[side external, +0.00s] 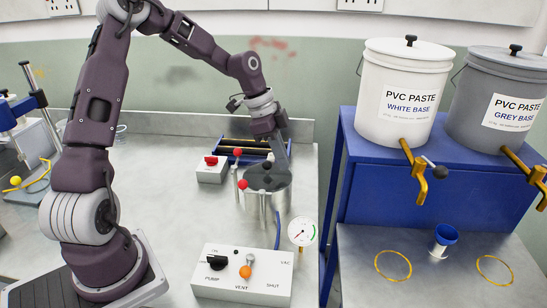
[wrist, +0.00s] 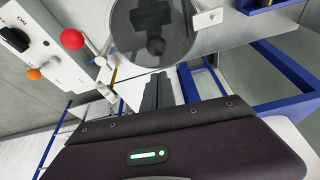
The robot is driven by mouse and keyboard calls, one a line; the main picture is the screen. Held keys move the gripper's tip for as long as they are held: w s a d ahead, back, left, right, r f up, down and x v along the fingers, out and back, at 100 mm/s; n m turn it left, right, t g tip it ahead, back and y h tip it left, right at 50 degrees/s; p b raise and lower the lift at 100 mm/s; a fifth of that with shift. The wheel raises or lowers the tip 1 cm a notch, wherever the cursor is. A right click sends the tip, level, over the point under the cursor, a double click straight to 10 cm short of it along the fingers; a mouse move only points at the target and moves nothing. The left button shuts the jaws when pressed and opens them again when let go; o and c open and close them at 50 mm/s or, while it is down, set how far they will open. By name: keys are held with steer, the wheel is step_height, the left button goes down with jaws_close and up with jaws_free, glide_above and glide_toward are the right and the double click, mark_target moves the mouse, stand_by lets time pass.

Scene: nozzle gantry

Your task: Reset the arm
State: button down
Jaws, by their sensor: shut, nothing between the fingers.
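My arm rises from the left of the bench and reaches over to the right in the side view. My gripper (side external: 285,158) points down at the back right edge of a round metal vessel with a clear lid (side external: 265,178). In the wrist view my gripper's dark fingers (wrist: 157,92) lie together, shut with nothing between them. The round lid (wrist: 152,42) shows just beyond the fingertips. I cannot tell whether the fingers touch the vessel.
Red ball knobs (side external: 243,184) stand at the vessel's left. A control box (side external: 241,275), gauge (side external: 302,232) and red-switch box (side external: 211,168) are nearby. A blue stand (side external: 430,185) with two paste buckets (side external: 402,95) is at right. Bare bench lies left of the switch box.

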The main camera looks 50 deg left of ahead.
steer(key=shift+w+d+r, duration=0.45)
steer(key=shift+d+r, duration=0.05)
steer(key=shift+r, duration=0.2)
steer(key=v, duration=0.8)
steer(key=s+d+r+n+t+y, duration=0.1)
steer(key=s+d+n, duration=0.2)
steer(key=s, duration=0.6)
steer(key=s+d+r+n+t+y, duration=0.1)
steer(key=s+d+r+n, duration=0.1)
steer(key=s, duration=0.7)
steer(key=s+d+r+n+t+y, duration=0.1)
steer(key=s+d+n, duration=0.4)
steer(key=s, duration=0.3)
steer(key=shift+s+d+r, duration=0.2)
steer(key=shift+s+r, duration=0.2)
